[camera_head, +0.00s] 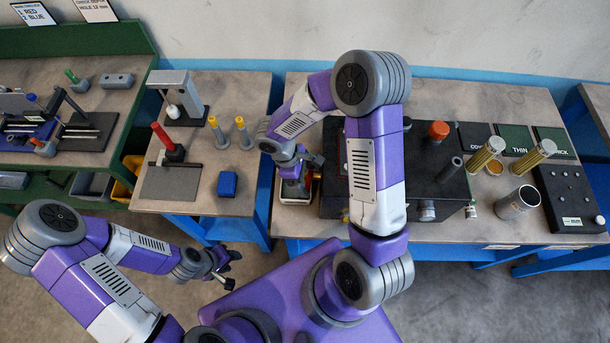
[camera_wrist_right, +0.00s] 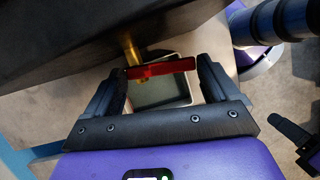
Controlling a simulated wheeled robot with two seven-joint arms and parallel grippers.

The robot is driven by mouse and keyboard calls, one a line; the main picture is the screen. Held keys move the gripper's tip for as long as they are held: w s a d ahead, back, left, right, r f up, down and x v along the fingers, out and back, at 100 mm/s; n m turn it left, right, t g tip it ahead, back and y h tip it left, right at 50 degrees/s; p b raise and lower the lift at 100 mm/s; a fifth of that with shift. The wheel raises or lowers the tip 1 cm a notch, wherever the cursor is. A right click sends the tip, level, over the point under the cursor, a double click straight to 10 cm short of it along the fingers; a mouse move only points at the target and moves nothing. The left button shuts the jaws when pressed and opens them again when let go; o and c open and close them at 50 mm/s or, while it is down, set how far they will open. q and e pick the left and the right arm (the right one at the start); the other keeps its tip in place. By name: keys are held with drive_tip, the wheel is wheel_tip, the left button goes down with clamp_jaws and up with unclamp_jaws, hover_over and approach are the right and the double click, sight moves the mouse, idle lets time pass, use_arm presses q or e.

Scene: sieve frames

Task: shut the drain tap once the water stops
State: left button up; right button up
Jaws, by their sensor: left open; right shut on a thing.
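The drain tap shows in the right wrist view as a brass stem (camera_wrist_right: 131,48) with a red lever (camera_wrist_right: 162,69), beside the dark tank wall (camera_wrist_right: 60,60). My right gripper (camera_wrist_right: 160,78) has its fingers at the two ends of the lever and is shut on it. Below is a pale-rimmed tray (camera_wrist_right: 187,97) with a dark greenish inside; I cannot make out a water stream. In the head view my right gripper (camera_head: 293,172) is at the left end of the black tank (camera_head: 335,190) and hides the tap. My left gripper (camera_head: 222,268) is open and empty, over the floor.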

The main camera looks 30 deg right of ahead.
drive_tip(key=shift+c, duration=0.7)
drive_tip(key=shift+s+d+n+t+b, duration=0.15)
drive_tip(key=shift+n+t+b, duration=0.15)
drive_tip(key=shift+n+b, duration=0.25)
drive_tip(key=shift+s+n, duration=0.1)
drive_tip(key=shift+n, duration=0.35)
drive_tip(key=shift+h, duration=0.3)
drive_tip(key=o, duration=1.3)
drive_tip(key=shift+c, duration=0.2)
drive_tip(key=p+v, duration=0.1)
drive_tip(key=v, duration=0.6)
drive_tip(key=shift+r, duration=0.35)
